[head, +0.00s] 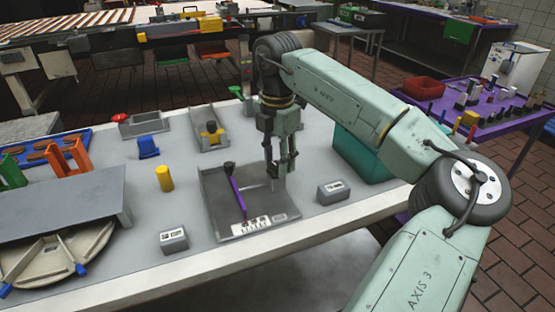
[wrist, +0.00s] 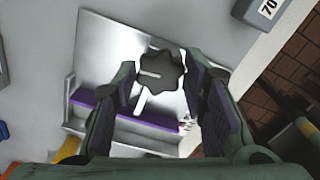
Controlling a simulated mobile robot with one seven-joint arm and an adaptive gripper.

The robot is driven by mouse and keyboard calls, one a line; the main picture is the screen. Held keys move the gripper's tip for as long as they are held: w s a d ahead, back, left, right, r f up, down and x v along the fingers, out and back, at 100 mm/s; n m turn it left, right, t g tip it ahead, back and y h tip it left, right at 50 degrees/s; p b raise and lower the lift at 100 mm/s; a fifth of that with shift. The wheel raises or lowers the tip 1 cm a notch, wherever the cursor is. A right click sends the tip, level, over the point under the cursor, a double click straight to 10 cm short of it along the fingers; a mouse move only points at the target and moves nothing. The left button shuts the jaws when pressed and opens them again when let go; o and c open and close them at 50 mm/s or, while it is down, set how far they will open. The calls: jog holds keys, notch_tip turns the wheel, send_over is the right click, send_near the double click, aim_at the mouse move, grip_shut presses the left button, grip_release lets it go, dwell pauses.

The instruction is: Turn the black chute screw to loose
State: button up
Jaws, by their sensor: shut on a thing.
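The black chute screw (wrist: 162,72) is a lobed knob with a white line on its top, between my fingertips in the wrist view. A white bar (wrist: 140,104) lies just beyond its edge. My gripper (head: 281,178) points down over the right part of the grey chute tray (head: 217,194) and is shut on the screw. In the head view the fingers hide the screw. A purple strip (head: 238,196) runs along the tray beside the gripper; it also shows in the wrist view (wrist: 150,121). A black piece (head: 229,167) sits at its far end.
A grey labelled block (head: 333,191) stands right of the tray, another (head: 174,240) to its front left. A yellow cylinder (head: 164,178) and a blue block (head: 148,147) stand left. A teal bin (head: 358,155) is at the right. Bare table lies between the tray and cylinder.

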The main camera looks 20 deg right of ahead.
jog(key=n+b, duration=0.1)
jog(key=n, duration=0.2)
jog(key=shift+n, duration=0.3)
jog(key=n, duration=0.3)
jog(key=shift+w+a+n+b, duration=0.1)
jog(key=shift+n+b, duration=0.2)
jog(key=n, duration=0.6)
jog(key=shift+a, duration=0.1)
jog(key=n, duration=0.7)
jog(key=shift+a+n, duration=0.15)
jog(key=shift+n, duration=0.15)
jog(key=n+p, duration=0.1)
jog(key=n, duration=0.5)
jog(key=shift+n, duration=0.4)
jog(key=o, duration=1.2)
jog(key=shift+c, duration=0.2)
